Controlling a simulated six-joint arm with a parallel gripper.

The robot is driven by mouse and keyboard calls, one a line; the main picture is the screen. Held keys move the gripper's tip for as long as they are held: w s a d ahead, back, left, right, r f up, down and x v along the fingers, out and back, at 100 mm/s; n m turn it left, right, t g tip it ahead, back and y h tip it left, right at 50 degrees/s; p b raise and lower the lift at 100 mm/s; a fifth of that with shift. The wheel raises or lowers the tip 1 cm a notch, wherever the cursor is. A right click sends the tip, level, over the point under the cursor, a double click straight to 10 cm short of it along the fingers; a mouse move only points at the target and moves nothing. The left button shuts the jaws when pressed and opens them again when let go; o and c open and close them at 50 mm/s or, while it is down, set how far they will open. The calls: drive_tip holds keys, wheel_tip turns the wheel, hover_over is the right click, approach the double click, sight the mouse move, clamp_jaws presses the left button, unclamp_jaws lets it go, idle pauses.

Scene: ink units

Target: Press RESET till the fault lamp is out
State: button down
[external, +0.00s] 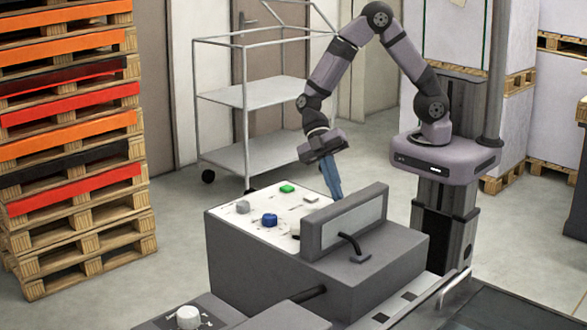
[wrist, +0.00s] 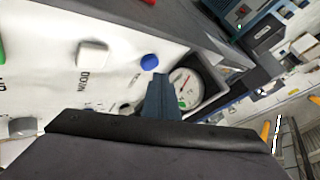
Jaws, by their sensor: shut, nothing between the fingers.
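My gripper (external: 337,196) is shut and empty, pointing down at the far right edge of the white control panel (external: 231,222). In the wrist view its fingertips (wrist: 160,78) are close to a small blue button (wrist: 149,61) and appear in front of a round gauge (wrist: 187,88). I cannot tell whether they touch the button. The outside view shows a larger blue control (external: 270,220), a green one (external: 287,188) and a grey one (external: 243,207) on the panel. No RESET label is readable. The fault lamp cannot be made out.
A raised grey housing (external: 345,220) stands on the panel's right side and hides part of it. A white button (wrist: 92,54) lies left of the blue one in the wrist view. A shelf trolley (external: 246,95) and stacked pallets (external: 70,120) stand behind and left.

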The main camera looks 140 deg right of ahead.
drive_tip(key=shift+r, duration=0.1)
drive_tip(key=shift+r+p, duration=1.45)
drive_tip(key=shift+r, duration=1)
